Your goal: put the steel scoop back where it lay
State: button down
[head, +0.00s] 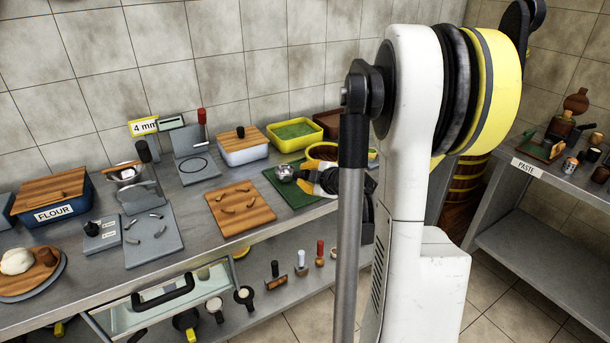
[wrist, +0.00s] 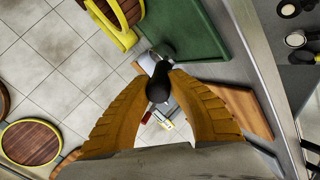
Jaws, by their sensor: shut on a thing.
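My gripper (wrist: 158,88) is shut on the black handle of the steel scoop (wrist: 148,60), between its two yellow fingers. The scoop's bright metal head points away from the fingers and is partly hidden by the handle. In the head view, the metal head of the scoop (head: 285,173) shows at the left of my gripper (head: 312,180), over the green board (head: 303,197). Whether the scoop touches the board cannot be told. My arm hides part of the bench to the right.
A yellow tray (head: 272,137), a white lidded box (head: 243,150) and a grey stand (head: 195,160) are behind. A drawer (head: 165,315) stands out at the front. A PASTE shelf (head: 545,170) is at right.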

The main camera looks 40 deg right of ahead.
jog(key=shift+f+b, duration=0.4)
jog(key=shift+f, duration=0.05)
dwell(0.5)
jog(key=c, duration=1.3)
grip_release()
jog(key=shift+o, duration=0.2)
jog(key=v, duration=1.2)
